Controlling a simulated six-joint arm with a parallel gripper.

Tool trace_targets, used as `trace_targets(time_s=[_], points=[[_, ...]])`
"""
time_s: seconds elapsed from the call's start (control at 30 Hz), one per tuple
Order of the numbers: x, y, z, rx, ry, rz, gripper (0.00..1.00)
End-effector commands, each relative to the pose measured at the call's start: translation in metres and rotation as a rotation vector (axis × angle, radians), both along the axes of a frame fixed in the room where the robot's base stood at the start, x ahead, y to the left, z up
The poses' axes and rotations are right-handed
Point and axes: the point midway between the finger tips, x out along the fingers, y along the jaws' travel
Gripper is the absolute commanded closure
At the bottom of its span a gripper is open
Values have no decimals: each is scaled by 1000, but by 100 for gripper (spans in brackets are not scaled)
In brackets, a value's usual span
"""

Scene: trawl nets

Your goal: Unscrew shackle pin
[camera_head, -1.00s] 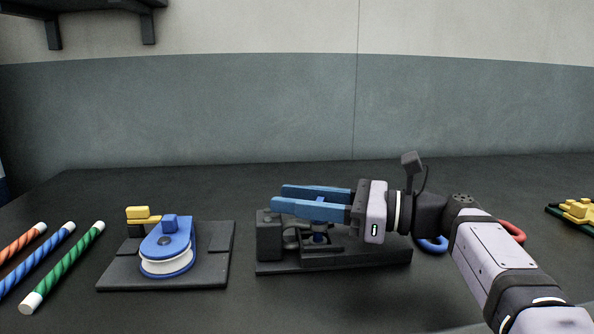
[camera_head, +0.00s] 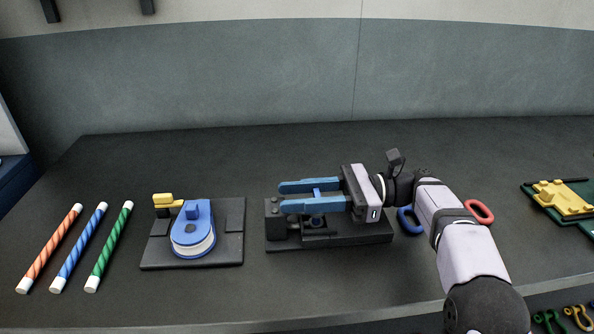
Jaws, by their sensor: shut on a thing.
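A dark fixture block (camera_head: 368,234) stands on the table near the middle. A blue shackle pin (camera_head: 317,193) stands upright in the fixture, its blue head showing between my fingers and its lower part just below them. My gripper (camera_head: 284,197) reaches in from the right, with its two long blue fingers lying level over the fixture. It is shut on the pin's head, one finger on the far side and one on the near side. The shackle body and the pin's thread are mostly hidden under the near finger.
Left of the fixture is a dark plate (camera_head: 160,252) with a blue pulley block (camera_head: 196,218) and a yellow piece (camera_head: 168,201). Striped rods (camera_head: 72,250) lie further left. A blue ring (camera_head: 409,222) and a red ring (camera_head: 480,211) lie near my arm. Yellow parts (camera_head: 562,198) sit far right.

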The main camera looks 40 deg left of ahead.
Motion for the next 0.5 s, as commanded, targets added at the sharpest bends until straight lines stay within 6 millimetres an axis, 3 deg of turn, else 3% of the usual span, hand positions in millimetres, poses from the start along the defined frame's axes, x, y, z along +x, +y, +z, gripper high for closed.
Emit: trace_targets(time_s=[0.5], points=[[-3, -3, -2, -4, 4, 78, 90]])
